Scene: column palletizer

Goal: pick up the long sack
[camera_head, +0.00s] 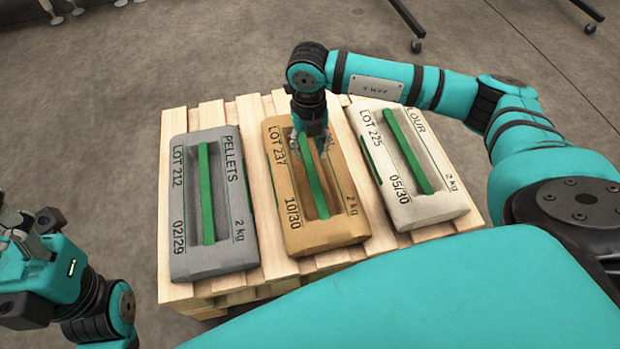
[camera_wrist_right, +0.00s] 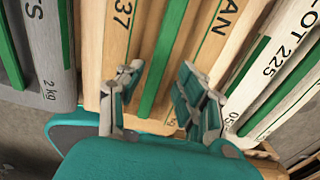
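Three sacks lie side by side on the pallet: a grey PELLETS sack (camera_head: 181,262), a brown LOT 237 sack (camera_head: 337,232) and a white flour sack (camera_head: 439,207). Each has a green strip along a recess in its top. They look close in length; I cannot tell which is meant by long. My right gripper (camera_head: 312,140) points down over the far half of the brown sack, partly hiding it. In the right wrist view its fingers (camera_wrist_right: 162,95) are open, on either side of the brown sack's green strip (camera_wrist_right: 165,50). My left gripper (camera_head: 22,232) is at the left edge, away from the sacks.
The wooden pallet (camera_head: 253,113) has bare slats at its far edge and narrow gaps between the sacks. Concrete floor (camera_head: 110,120) is clear to the left. Dark wheeled legs (camera_head: 405,18) stand on the floor beyond the pallet.

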